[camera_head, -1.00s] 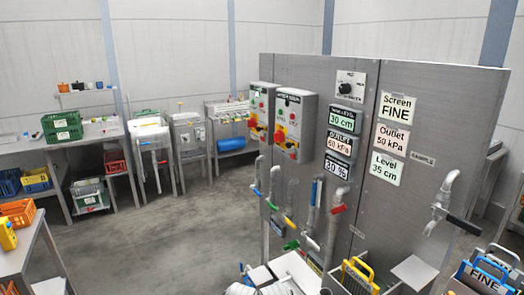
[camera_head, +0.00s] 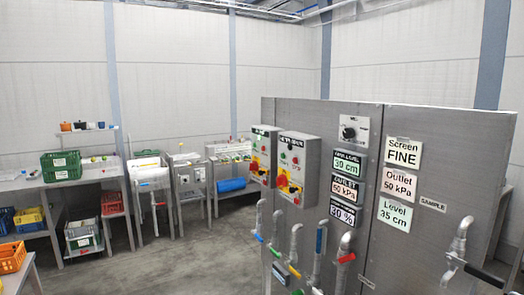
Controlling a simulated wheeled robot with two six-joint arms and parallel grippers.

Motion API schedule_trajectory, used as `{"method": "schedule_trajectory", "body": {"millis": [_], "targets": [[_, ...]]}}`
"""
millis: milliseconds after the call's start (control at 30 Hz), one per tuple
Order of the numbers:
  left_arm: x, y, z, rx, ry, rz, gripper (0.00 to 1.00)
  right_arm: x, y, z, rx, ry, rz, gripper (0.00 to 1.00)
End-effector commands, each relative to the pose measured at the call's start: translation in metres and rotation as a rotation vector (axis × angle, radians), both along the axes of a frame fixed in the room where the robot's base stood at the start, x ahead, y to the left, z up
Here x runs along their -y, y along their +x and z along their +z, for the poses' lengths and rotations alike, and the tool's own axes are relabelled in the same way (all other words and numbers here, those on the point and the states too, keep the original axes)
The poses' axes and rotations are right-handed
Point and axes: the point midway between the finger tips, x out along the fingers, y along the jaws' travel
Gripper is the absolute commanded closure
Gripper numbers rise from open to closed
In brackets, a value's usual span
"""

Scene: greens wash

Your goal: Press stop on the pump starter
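Two grey starter boxes hang at the left end of the steel panel (camera_head: 400,130). The nearer starter box (camera_head: 297,150) carries green and red buttons and a red and yellow rotary switch (camera_head: 286,184). The farther starter box (camera_head: 262,140) has similar buttons and a red and yellow switch. The header labels on both boxes are too small to read with certainty, so I cannot tell which one is the pump starter. Neither of my grippers shows in the head view.
Valve pipes (camera_head: 320,245) with coloured handles stand below the boxes. A black knob (camera_head: 350,132) and the displays sit right of them. Benches with green crates (camera_head: 61,166) and a blue roll (camera_head: 231,185) line the far wall. The grey floor between is clear.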

Motion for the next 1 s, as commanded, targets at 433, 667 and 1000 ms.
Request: {"method": "schedule_trajectory", "body": {"millis": [433, 667, 1000], "targets": [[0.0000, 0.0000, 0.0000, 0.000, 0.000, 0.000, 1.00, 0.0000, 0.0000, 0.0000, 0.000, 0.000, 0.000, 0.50], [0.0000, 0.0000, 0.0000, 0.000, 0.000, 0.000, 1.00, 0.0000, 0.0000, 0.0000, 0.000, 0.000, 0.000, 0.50], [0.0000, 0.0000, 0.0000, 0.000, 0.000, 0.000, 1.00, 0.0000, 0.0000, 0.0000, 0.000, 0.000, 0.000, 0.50]]}}
